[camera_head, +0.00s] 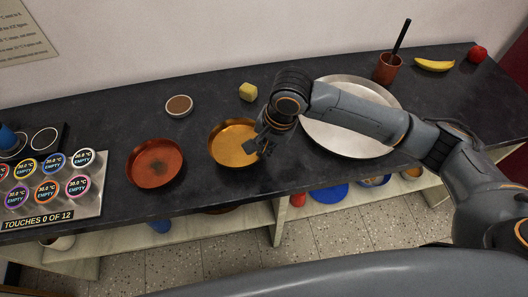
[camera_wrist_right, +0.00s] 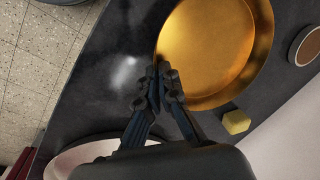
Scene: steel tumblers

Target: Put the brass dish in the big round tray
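The brass dish (camera_head: 228,147) stands on the dark counter, left of the big round tray (camera_head: 340,138). The dish fills the top of the right wrist view (camera_wrist_right: 215,50) and looks empty. My right gripper (camera_head: 262,147) is at the dish's right rim; in the right wrist view its fingertips (camera_wrist_right: 160,78) are close together on the rim, one on each side. The dish appears to rest on the counter. The tray is pale, wide and empty where visible; my right arm covers part of it. My left gripper is out of view.
A copper-red dish (camera_head: 154,163) stands left of the brass dish. Behind are a small brown-filled bowl (camera_head: 179,106) and a yellow cube (camera_head: 248,92). A brown cup (camera_head: 387,68) with a dark stick, a banana (camera_head: 434,65) and a red apple (camera_head: 477,53) are at the back right.

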